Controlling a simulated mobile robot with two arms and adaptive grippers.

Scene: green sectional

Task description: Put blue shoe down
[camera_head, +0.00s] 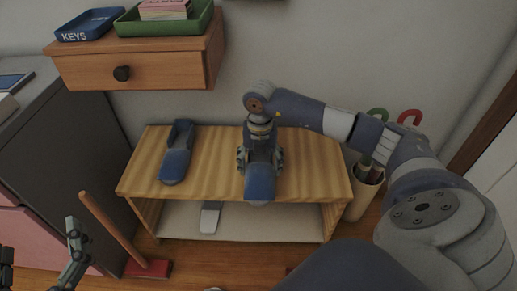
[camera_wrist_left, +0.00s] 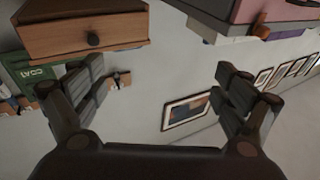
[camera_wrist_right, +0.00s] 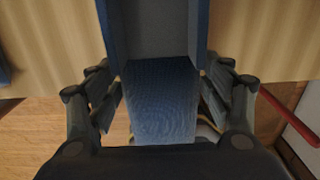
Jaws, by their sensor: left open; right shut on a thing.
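A blue shoe (camera_head: 260,188) is between the fingers of my right gripper (camera_head: 261,158), over the front middle of the wooden bench (camera_head: 318,172). Its toe reaches the bench's front edge. I cannot tell whether its sole touches the top. In the right wrist view the held shoe (camera_wrist_right: 162,100) fills the space between the fingers. A second blue shoe (camera_head: 175,158) lies on the bench to the left, apart from it. My left gripper (camera_head: 40,262) is at the lower left, away from the bench. It is open and empty in the left wrist view (camera_wrist_left: 162,105).
A wall drawer (camera_head: 140,68) with a green tray (camera_head: 165,24) and a blue keys tray (camera_head: 88,27) hangs above the bench. A grey-white object (camera_head: 210,217) is on the lower shelf. An umbrella stand (camera_head: 366,192) is at right. The bench top between the shoes is free.

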